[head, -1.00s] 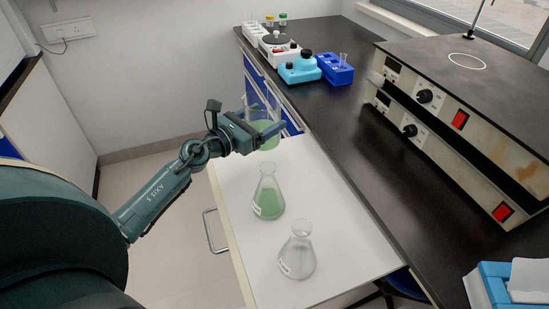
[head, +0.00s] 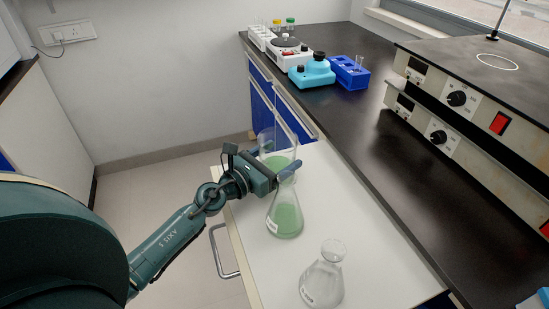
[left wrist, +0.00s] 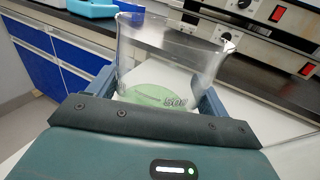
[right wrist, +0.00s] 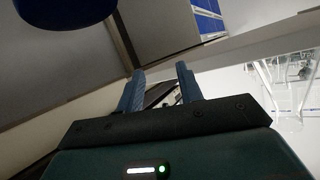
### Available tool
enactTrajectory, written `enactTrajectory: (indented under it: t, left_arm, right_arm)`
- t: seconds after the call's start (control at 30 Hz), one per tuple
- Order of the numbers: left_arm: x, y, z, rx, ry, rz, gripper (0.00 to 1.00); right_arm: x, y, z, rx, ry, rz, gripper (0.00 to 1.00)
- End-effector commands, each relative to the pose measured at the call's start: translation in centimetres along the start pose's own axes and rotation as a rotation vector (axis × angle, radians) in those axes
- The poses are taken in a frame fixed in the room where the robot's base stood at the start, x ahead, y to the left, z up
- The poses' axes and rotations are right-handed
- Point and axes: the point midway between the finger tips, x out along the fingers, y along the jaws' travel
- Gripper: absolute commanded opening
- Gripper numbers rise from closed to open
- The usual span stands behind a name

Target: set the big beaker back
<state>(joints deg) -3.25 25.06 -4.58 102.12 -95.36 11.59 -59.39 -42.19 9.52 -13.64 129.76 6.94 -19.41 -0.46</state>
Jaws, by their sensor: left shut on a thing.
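My left gripper (head: 284,168) is shut around the big clear beaker (head: 276,143), which is upright and holds green liquid. In the head view the beaker is behind the green flask's neck, over the far part of the white pull-out surface (head: 318,188). I cannot tell if its base touches that surface. In the left wrist view the beaker (left wrist: 172,60) stands between the fingers with a "500" mark showing. My right gripper (right wrist: 160,82) is open and empty; it does not show in the head view.
A conical flask with green liquid (head: 286,217) stands very close to the left gripper. A clear flask (head: 323,278) stands nearer on the white surface. A cyan device (head: 311,74), a blue rack (head: 349,72) and stacked control boxes (head: 470,100) are on the black counter.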

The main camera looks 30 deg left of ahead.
Motion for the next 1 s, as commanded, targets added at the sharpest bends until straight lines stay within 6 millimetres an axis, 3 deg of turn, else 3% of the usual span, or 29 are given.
enactTrajectory:
  t: [0.33, 0.37, 0.6, 0.93, 1.0]
  left_arm:
    - [0.03, 0.03, -0.20, 0.001, -0.004, 0.001, 0.39]
    - [0.01, 0.01, -0.25, 0.000, -0.001, 0.000, 0.80]
    - [0.00, 0.02, -0.20, 0.000, 0.000, 0.000, 0.99]
    - [0.01, 0.02, 0.44, -0.001, -0.001, 0.000, 1.00]
    - [-0.92, 0.07, -0.15, -0.001, 0.003, 0.001, 1.00]
  right_arm:
    - [-0.17, 0.48, 0.48, -0.004, -0.003, 0.010, 0.36]
    - [-0.24, 0.48, 0.37, -0.005, -0.002, 0.010, 0.36]
    - [-0.28, 0.45, 0.27, -0.006, -0.001, 0.009, 0.36]
    - [-0.53, 0.12, -0.28, -0.002, -0.003, 0.004, 0.36]
    - [-0.25, 0.08, 0.31, -0.002, -0.006, 0.001, 0.36]
